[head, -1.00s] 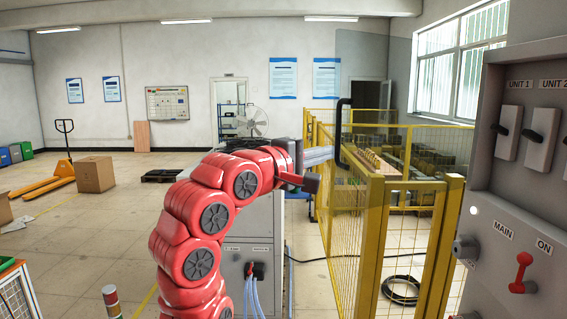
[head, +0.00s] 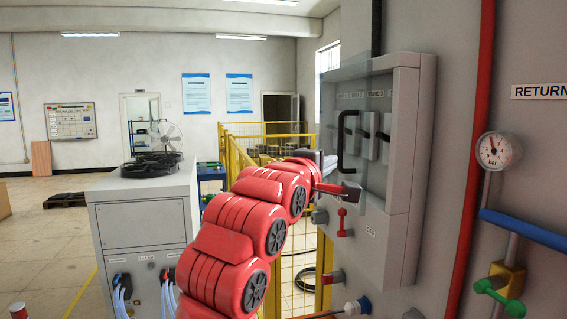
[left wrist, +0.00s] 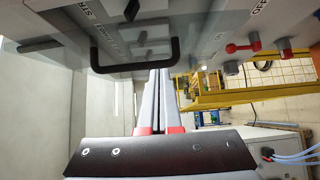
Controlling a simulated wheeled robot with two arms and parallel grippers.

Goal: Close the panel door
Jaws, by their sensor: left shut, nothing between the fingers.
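The panel door is a clear pane (head: 357,92) with a black bar handle (head: 342,138). It shows in front of the switches of the grey panel box (head: 408,150) on the wall; I cannot tell whether a gap remains. My right gripper is out of view.
A red lever (head: 342,222) and knobs sit on the lower part of the box. A gauge (head: 498,150), red pipe and blue pipe are on the right wall. A grey cabinet (head: 145,215) stands left; yellow fencing (head: 262,135) is behind.

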